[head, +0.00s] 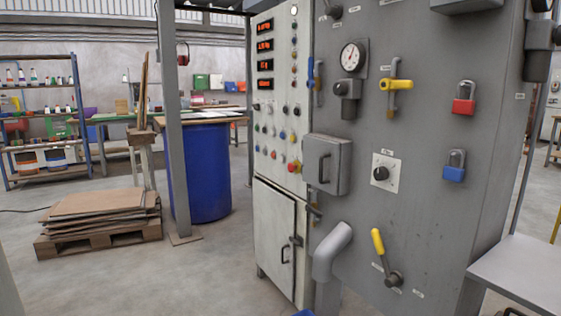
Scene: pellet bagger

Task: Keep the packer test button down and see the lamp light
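A light control cabinet (268,100) stands at the centre of the head view, its face turned partly away. It carries several small coloured buttons and lamps (283,135) in rows, with labels too small to read. I cannot tell which is the packer test button or its lamp. A red button on a yellow base (294,167) sits low on this face. Red displays (265,46) glow at its upper left, and a round white fitting (294,10) is at the top. Neither of my grippers is in view, and nothing touches the buttons.
The grey machine panel (430,140) beside it carries a gauge (351,57), yellow-handled valve (395,85), red padlock (464,97), blue padlock (454,165), rotary knob (380,173) and yellow lever (378,242). A grey box (327,163) and pipe elbow (332,250) jut out.

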